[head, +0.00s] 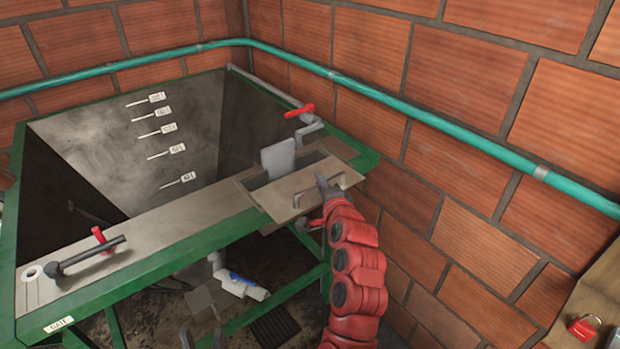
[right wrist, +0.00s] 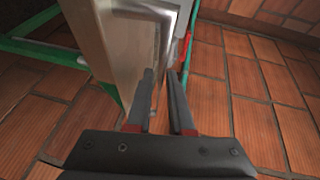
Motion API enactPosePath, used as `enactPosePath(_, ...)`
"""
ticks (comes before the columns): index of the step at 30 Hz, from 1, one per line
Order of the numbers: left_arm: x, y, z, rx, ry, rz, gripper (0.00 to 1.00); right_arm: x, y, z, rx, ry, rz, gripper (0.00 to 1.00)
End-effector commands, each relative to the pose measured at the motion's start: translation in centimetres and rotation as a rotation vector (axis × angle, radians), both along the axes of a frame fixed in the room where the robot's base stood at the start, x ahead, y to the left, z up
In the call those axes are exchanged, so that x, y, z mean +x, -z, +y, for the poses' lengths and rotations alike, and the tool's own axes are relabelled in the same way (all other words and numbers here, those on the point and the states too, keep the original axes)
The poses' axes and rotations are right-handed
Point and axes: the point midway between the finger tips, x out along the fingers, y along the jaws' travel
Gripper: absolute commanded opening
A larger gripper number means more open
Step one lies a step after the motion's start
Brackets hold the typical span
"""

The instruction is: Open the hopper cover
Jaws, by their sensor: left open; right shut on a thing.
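The hopper cover is a flat beige plate (head: 287,201) with a metal bar handle (head: 312,189), at the right end of the beige top strip of the green-framed hopper (head: 190,235). A dark slot (head: 290,172) shows open behind the plate. My right gripper (head: 325,184) is shut on the handle. The right wrist view shows the plate's edge (right wrist: 118,40) and the pale handle (right wrist: 172,18) at the fingertips of the right gripper (right wrist: 166,78). The exact grip is partly hidden by the fingers. My left gripper is not in view.
A grey upright flap (head: 278,158) stands at the slot. A red-handled valve (head: 299,110) is behind it, and a dark pipe (head: 90,254) with a red lever lies at the left front. Brick walls and a green pipe (head: 430,117) close off the back and right. A red padlock (head: 583,327) is at lower right.

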Motion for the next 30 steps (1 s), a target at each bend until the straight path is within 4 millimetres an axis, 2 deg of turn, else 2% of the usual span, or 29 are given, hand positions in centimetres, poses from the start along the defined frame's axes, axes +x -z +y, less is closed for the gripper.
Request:
enactPosePath(3, 0.0, 0.8, 0.0, 0.000, 0.000, 0.000, 0.50, -1.8, 0.3, -1.2, 0.005, 0.000, -0.001, 0.00)
enactPosePath(9, 0.0, 1.3, 0.0, 0.000, 0.000, 0.000, 0.50, -3.9, 0.0, -2.7, 0.003, -0.003, -0.002, 0.00)
enactPosePath(21, 0.0, 1.3, 0.0, 0.000, 0.000, 0.000, 0.50, -4.3, -0.1, -3.1, 0.002, -0.002, -0.002, 0.00)
enactPosePath(22, 0.0, 1.3, 0.0, 0.000, 0.000, 0.000, 0.50, -4.3, -0.1, -3.1, 0.002, -0.001, -0.003, 0.25)
enactPosePath(23, 0.0, 1.3, 0.0, 0.000, 0.000, 0.000, 0.50, -4.3, -0.1, -3.1, 0.002, -0.001, -0.002, 0.31)
enactPosePath(30, 0.0, 1.3, 0.0, 0.000, 0.000, 0.000, 0.50, -4.3, 0.0, -3.1, 0.000, -0.001, -0.001, 0.32)
